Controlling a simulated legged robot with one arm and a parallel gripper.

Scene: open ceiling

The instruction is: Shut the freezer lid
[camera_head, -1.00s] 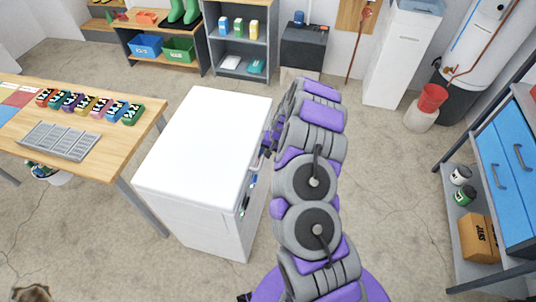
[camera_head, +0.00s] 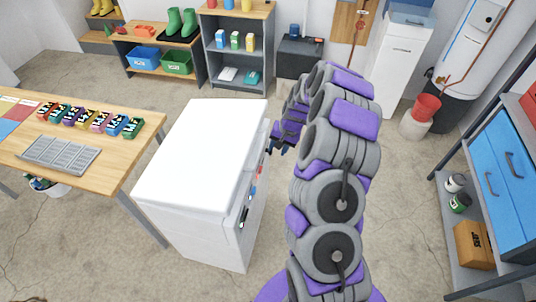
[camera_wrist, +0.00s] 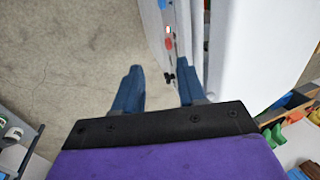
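The white chest freezer (camera_head: 200,160) stands in the middle of the floor in the head view. In the head view my gripper (camera_head: 275,147) is at the freezer's right side, partly hidden by my arm.
A wooden table (camera_head: 95,175) with several small boxes and a grey tray (camera_head: 58,154) stands close left of the freezer. Shelves (camera_head: 240,62) line the back wall. A blue-drawered bench (camera_head: 505,180) is at the right. The floor between freezer and bench is clear.

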